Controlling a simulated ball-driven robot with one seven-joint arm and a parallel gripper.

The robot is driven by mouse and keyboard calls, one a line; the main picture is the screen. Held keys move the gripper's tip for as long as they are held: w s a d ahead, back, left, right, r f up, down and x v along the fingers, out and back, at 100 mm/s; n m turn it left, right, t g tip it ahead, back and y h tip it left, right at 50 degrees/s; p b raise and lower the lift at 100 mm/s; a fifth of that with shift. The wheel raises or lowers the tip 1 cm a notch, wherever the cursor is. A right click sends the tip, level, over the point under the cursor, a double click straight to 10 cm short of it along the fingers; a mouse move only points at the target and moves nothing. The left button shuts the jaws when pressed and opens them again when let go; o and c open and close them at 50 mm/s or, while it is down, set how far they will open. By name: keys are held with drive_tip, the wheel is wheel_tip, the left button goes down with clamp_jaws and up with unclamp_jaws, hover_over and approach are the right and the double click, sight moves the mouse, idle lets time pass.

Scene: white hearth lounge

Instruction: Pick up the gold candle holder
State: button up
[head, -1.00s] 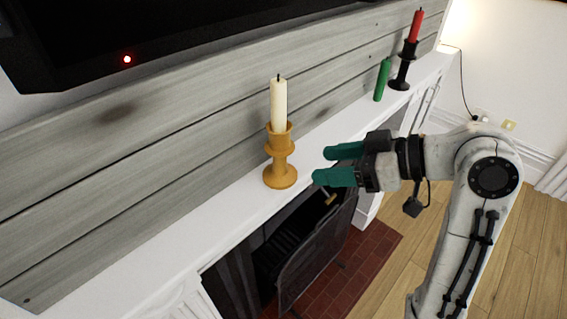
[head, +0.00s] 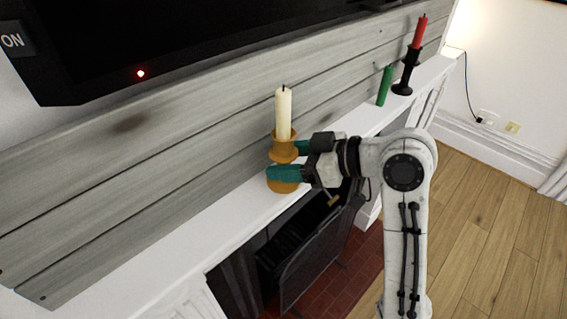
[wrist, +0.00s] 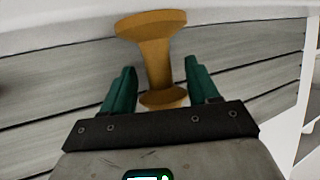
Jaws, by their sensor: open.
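The gold candle holder (head: 284,150) stands upright on the white mantel, with a cream candle (head: 284,112) in its top. My gripper (head: 287,160) is at the holder's middle, and one teal finger hides part of its stem. In the wrist view the holder (wrist: 155,60) shows its narrow stem between the two teal fingertips of my gripper (wrist: 160,78). The fingers are open, one on each side of the stem, with a visible gap on both sides.
The white mantel (head: 215,222) runs along the grey plank wall. A green candle (head: 384,86) and a black holder (head: 405,75) with a red candle (head: 420,32) stand farther right. A dark screen (head: 200,40) overhangs above. A fireplace screen (head: 315,255) stands below.

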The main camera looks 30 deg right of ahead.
drive_tip(key=shift+w+a+f, duration=0.25)
drive_tip(key=shift+w+a, duration=0.1)
drive_tip(key=shift+r, duration=0.15)
clamp_jaws()
